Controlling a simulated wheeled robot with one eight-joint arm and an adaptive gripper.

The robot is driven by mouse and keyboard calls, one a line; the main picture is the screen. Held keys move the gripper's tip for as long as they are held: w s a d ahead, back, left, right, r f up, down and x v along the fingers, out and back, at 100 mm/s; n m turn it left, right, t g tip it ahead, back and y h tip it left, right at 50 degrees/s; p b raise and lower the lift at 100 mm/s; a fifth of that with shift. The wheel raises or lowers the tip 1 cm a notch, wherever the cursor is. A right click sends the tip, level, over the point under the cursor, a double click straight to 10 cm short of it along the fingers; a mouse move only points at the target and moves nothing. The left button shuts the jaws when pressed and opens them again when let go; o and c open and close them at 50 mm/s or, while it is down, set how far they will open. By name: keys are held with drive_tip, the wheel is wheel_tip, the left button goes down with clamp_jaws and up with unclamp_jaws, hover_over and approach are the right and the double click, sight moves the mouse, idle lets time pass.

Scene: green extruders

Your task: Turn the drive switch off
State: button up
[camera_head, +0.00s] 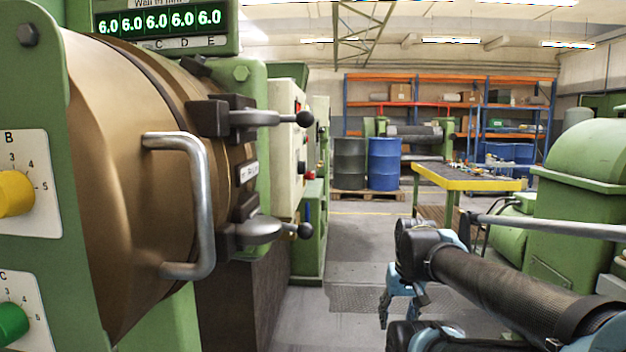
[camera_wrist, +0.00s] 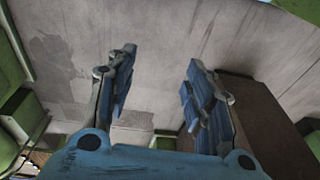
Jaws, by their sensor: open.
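My gripper (camera_head: 398,305) hangs low at the right of centre in the head view, over the floor and apart from the machines. In the wrist view my gripper (camera_wrist: 158,68) has its two blue fingers spread with nothing between them. A pale control cabinet (camera_head: 300,150) with red and dark controls stands behind the near extruder, left of my gripper. I cannot tell which control is the drive switch, as labels there are too small to read. No switch shows in the wrist view, only floor and machine parts.
The near green extruder with a bronze barrel cover (camera_head: 120,150) and metal handle (camera_head: 200,205) fills the left. A yellow-edged table (camera_head: 470,184), blue barrels (camera_head: 385,163) and a green machine (camera_head: 580,220) stand further right. Grey floor (camera_head: 350,250) is clear between them.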

drive_tip(key=w+a+r+m+g+y, duration=0.1)
drive_tip(key=w+a+r+m+y, duration=0.35)
drive_tip(key=w+a+r, duration=0.3)
drive_tip(key=m+y, duration=1.3)
approach(313, 177)
drive_tip(key=shift+g, duration=0.3)
drive_tip(key=a, duration=0.3)
drive_tip(key=w+a, duration=0.1)
drive_tip(key=a, duration=0.6)
drive_tip(key=shift+w+a+r, duration=0.1)
drive_tip(key=shift+w+r, duration=0.05)
drive_tip(key=shift+w, duration=0.2)
